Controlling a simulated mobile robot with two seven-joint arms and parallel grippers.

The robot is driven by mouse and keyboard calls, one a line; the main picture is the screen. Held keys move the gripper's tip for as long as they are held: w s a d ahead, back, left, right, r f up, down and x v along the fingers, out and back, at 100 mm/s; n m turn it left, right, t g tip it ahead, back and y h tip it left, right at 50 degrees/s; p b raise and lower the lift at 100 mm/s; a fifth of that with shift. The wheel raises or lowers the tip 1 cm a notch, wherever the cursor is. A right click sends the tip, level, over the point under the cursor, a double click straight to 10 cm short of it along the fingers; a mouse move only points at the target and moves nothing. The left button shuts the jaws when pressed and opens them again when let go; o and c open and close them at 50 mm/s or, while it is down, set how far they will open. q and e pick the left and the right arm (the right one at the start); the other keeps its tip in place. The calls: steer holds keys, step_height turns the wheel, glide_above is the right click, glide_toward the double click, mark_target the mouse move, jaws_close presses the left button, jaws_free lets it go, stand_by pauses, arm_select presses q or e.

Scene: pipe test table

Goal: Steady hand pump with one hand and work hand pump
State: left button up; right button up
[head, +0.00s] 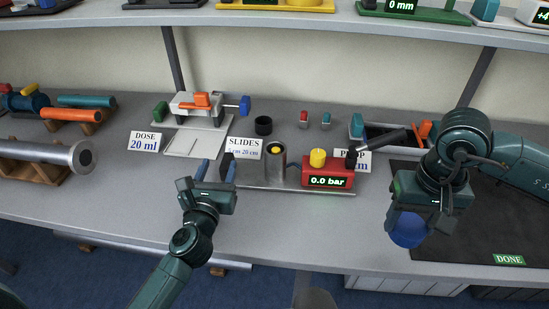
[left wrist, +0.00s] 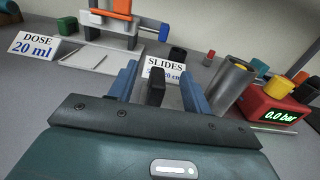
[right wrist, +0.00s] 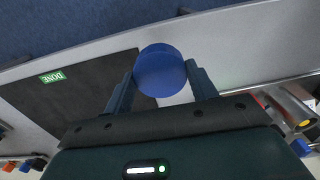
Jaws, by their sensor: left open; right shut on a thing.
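The hand pump has a red box (head: 327,176) reading 0.0 bar, a yellow knob (head: 318,157), a grey cylinder (head: 275,165) and a long base plate (head: 290,189). A black lever (head: 383,143) slants up at its right end. A black upright grip (head: 226,164) stands at its left end. My left gripper (head: 215,170) is open, and the grip (left wrist: 155,88) shows between its fingers in the left wrist view; I cannot tell whether they touch. My right gripper (right wrist: 160,85) is shut on a round blue object (right wrist: 160,68), right of the pump near the table's front edge.
A DOSE sign (head: 145,141), a SLIDES sign (head: 244,148) and an orange-and-white clamp rig (head: 203,105) stand behind my left gripper. A partly hidden PUMP sign (head: 362,168) is near the lever. A dark mat marked DONE (head: 475,232) lies at right. The front left tabletop is clear.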

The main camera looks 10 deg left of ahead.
mark_target(227, 155)
arm_select(q)
step_height(227, 155, down, 3)
steer(key=shift+r+b, duration=0.1)
steer(key=shift+b, duration=0.45)
arm_select(e)
step_height(227, 155, down, 2)
arm_select(q)
steer(key=shift+w+f, duration=0.25)
steer(key=shift+f, duration=0.1)
arm_select(e)
steer(key=shift+f, duration=0.1)
arm_select(q)
steer(key=w, duration=0.7)
steer(key=shift+r, duration=0.25)
steer(key=shift+c, duration=0.2)
jaws_close()
